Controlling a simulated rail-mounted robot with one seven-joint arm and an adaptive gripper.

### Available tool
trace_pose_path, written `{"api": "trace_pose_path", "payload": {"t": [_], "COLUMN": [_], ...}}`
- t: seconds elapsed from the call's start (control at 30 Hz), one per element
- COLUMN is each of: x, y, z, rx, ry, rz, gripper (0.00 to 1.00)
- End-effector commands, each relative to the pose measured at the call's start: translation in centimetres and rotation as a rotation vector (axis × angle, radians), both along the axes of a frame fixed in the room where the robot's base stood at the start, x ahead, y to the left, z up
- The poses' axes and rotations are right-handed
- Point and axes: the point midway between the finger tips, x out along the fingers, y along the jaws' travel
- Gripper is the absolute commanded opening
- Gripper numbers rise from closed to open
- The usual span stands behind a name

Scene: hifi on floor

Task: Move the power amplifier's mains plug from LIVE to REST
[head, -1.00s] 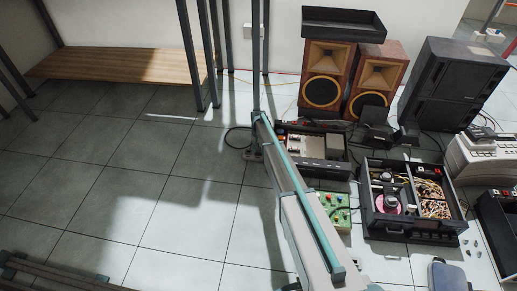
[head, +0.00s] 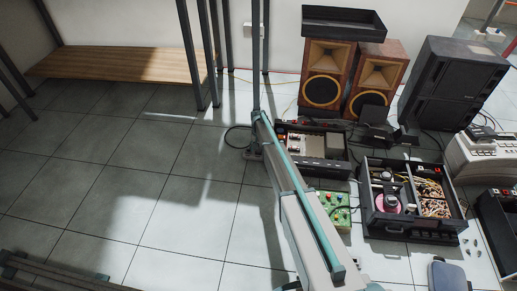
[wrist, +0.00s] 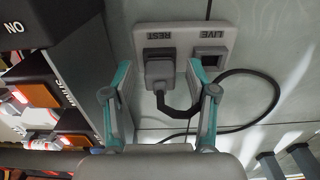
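The dark grey mains plug (wrist: 160,72) is at the socket marked REST on a pale outlet plate (wrist: 180,42) in the wrist view. I cannot tell how deeply it is seated. Its black cable bends below it and loops right. The socket marked LIVE (wrist: 211,57), right of it, is empty. My gripper (wrist: 159,68) is open, its teal-edged fingers on either side of the plug with a gap on both sides. In the head view my fingers and the plug are too small or hidden to make out.
Equipment with orange rocker switches (wrist: 72,121) stands close left of my gripper in the wrist view. An open chassis (head: 337,168), a green board (head: 337,208) and speakers (head: 322,75) stand on the right. Tiled floor (head: 110,190) is clear on the left.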

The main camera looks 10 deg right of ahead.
Motion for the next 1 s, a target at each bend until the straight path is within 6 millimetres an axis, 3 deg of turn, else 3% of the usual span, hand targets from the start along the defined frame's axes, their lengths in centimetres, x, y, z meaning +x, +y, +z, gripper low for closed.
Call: {"api": "trace_pose_path", "payload": {"t": [0.27, 0.43, 1.0], "x": [0.0, -0.1, -0.1], "y": [0.0, 0.0, 0.0], "z": [0.1, 1.3, 10.8], "rx": [0.0, 0.0, 0.0], "ry": [0.0, -0.001, -0.001], "rz": [0.0, 0.0, 0.0], "gripper": [0.58, 0.58, 0.58]}}
